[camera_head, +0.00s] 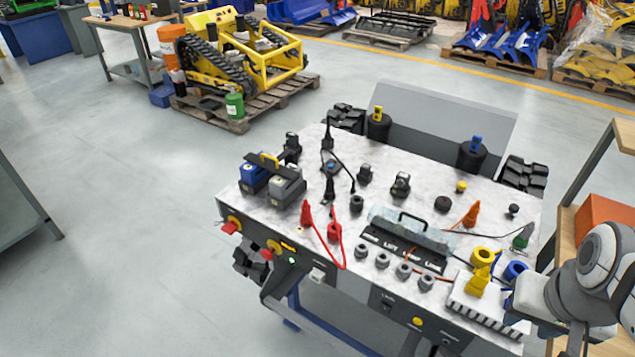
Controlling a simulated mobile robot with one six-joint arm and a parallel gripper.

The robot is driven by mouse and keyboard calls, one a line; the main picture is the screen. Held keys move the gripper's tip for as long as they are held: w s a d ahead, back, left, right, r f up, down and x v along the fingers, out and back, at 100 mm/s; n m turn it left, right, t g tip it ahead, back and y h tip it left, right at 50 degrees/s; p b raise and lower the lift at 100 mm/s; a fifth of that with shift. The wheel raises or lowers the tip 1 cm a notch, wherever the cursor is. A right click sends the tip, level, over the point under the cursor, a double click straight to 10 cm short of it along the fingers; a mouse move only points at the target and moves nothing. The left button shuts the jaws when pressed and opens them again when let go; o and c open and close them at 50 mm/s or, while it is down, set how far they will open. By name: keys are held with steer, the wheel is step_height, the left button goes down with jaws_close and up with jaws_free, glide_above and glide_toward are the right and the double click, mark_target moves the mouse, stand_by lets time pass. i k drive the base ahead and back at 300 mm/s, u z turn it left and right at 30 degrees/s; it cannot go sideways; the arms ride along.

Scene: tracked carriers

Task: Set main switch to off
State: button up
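A red switch handle (230,227) with a yellow plate sits on the front face of the carrier bench, near its left corner. A second red handle (269,252) sits to its right on the same face. I cannot read any label that tells which is the main switch, nor their set positions. My grey-and-white arm shows at the lower right, well to the right of both red handles. Its end is by a white ribbed block (484,309) at the bench's right front. I cannot make out my gripper's fingers or whether they hold anything.
The bench top (310,170) carries a blue-grey battery pair (285,188), red clamps (307,213), a grey handled cover (410,229) and several grey rings. A green light (292,260) glows beside the second handle. A wooden shelf stands at right; open floor lies at left.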

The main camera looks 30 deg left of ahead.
mark_target(229, 228)
steer(key=u, duration=3)
steer(key=k, duration=0.95)
steer(key=z, duration=1)
steer(key=i, duration=1)
steer(key=u, duration=0.05)
